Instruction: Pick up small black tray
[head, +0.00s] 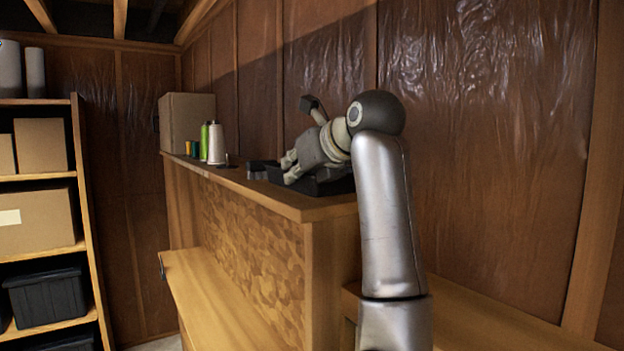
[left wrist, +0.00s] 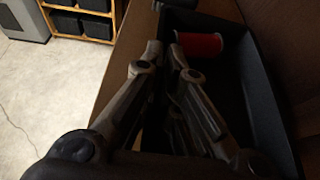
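The small black tray (head: 325,184) sits on top of the wooden ledge, partly hidden by my arm and gripper in the head view. In the left wrist view the tray (left wrist: 262,105) shows as a dark open box with a red spool (left wrist: 200,44) inside. My left gripper (head: 291,168) reaches down at the tray's side. In the left wrist view its fingertips (left wrist: 165,46) are close together on the tray's side wall, so it looks shut on that wall, though the contact is dark. My right gripper is in neither view.
On the wooden ledge (head: 225,177) stand a white thread cone (head: 216,144), a green spool (head: 204,142) and a cardboard box (head: 188,122). A small dark object (head: 258,166) lies beside the tray. The plank wall is close behind. A shelf (head: 40,177) stands at left.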

